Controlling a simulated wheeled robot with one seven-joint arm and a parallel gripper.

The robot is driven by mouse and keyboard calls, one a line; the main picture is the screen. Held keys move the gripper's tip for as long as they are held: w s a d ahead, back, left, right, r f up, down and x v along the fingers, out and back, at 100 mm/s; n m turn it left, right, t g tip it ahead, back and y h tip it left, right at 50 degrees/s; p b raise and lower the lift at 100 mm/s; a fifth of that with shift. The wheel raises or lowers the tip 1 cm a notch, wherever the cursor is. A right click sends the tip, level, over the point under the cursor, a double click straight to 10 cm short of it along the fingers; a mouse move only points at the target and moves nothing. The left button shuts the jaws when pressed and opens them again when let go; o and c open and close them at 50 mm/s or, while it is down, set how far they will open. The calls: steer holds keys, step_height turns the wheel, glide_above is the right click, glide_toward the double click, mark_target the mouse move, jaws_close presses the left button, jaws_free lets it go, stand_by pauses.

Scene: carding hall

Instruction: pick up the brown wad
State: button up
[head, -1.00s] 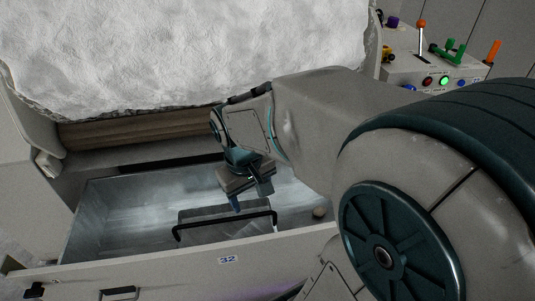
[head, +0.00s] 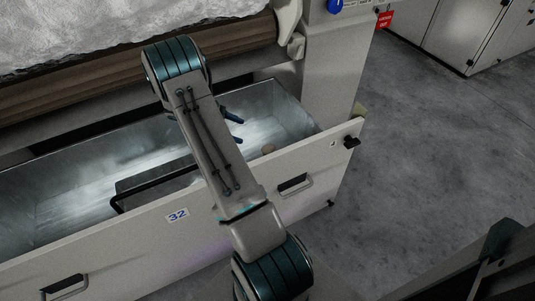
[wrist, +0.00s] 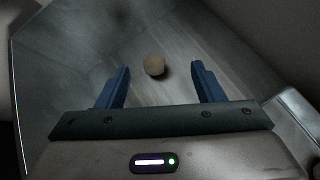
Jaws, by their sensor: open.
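The brown wad (wrist: 154,65) is a small round tan lump on the metal floor of the open drawer (head: 60,205). In the wrist view it sits between and slightly beyond my two blue fingertips. In the head view the wad (head: 268,149) shows near the drawer's right end, close to the front wall. My gripper (wrist: 160,72) is open and empty, above the drawer floor, with a finger on each side of the wad's line. In the head view my arm hides most of the gripper; only blue fingers (head: 233,120) show.
A black-handled metal piece (head: 150,185) stands in the drawer left of my arm. The drawer front (head: 225,205) is labelled 32. White fibre (head: 120,30) and a brown roller (head: 90,90) lie above. Open grey floor (head: 430,130) is at right.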

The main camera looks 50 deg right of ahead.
mark_target(268, 148)
steer(key=d+f+n+h, duration=0.1)
steer(key=d+f, duration=0.1)
steer(key=f, duration=0.2)
steer(key=d+f+b, duration=0.1)
steer(key=d+f, duration=0.1)
steer(key=f, duration=0.2)
steer(key=d+f+n+g+h+b, duration=0.1)
steer(key=d+f, duration=0.1)
steer(key=f, duration=0.3)
steer(key=shift+d+n+h, duration=0.1)
steer(key=shift+n+h, duration=0.2)
steer(key=b+x, duration=0.1)
steer(key=x, duration=0.2)
steer(key=f+b+x, duration=0.1)
steer(key=b+x, duration=0.1)
steer(key=x, duration=0.1)
steer(key=shift+d+f+b, duration=0.2)
steer(key=shift+b, duration=0.1)
steer(key=shift+s+d+f, duration=0.1)
steer(key=shift+s+d, duration=0.2)
steer(key=shift+d, duration=0.15)
steer(key=c, duration=1)
